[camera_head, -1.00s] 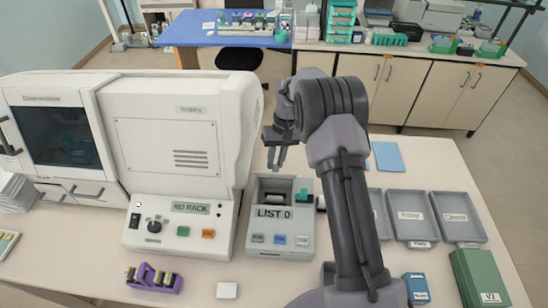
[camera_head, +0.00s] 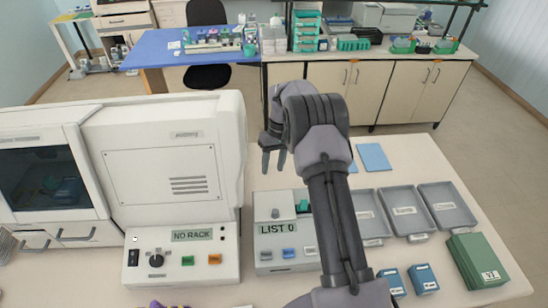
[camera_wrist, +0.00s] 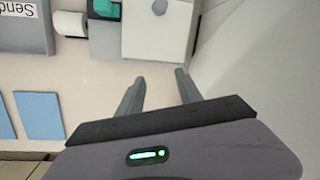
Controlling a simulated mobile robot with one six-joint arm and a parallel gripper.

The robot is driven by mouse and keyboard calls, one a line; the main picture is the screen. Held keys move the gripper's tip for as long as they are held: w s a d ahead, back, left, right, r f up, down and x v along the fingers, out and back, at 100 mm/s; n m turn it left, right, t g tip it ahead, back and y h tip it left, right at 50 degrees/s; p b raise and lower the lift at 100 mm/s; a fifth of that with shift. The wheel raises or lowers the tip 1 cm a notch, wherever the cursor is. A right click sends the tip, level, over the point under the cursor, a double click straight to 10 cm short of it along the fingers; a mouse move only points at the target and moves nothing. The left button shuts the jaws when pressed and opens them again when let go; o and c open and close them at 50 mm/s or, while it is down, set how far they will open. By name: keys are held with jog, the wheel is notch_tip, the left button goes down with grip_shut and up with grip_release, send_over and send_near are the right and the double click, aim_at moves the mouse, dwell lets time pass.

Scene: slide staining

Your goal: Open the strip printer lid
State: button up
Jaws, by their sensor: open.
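The strip printer (camera_head: 263,243) is a small pale grey box with a "LIST 0" panel and a row of buttons, right of the large white machine. Its pale lid (camera_head: 268,202) looks flat and down, with a small round knob near the front. The lid also shows in the wrist view (camera_wrist: 150,32), at the top. My gripper (camera_head: 273,164) is open and empty, beyond and above the printer in the head view. In the wrist view my fingers (camera_wrist: 158,78) point toward the printer, apart from the lid, with bare table between them in the picture.
The large white machine (camera_head: 165,165) with a "NO RACK" panel stands close on the left. A white roll (camera_wrist: 70,24) and a teal part (camera_wrist: 107,9) sit beside the lid. Grey trays (camera_head: 408,226), blue sheets (camera_head: 373,157) and green boxes (camera_head: 472,262) lie right.

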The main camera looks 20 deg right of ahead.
jog(key=p+v, duration=0.2)
jog(key=v, duration=1.5)
jog(key=shift+s+a+p, duration=0.2)
jog(key=shift+p, duration=0.15)
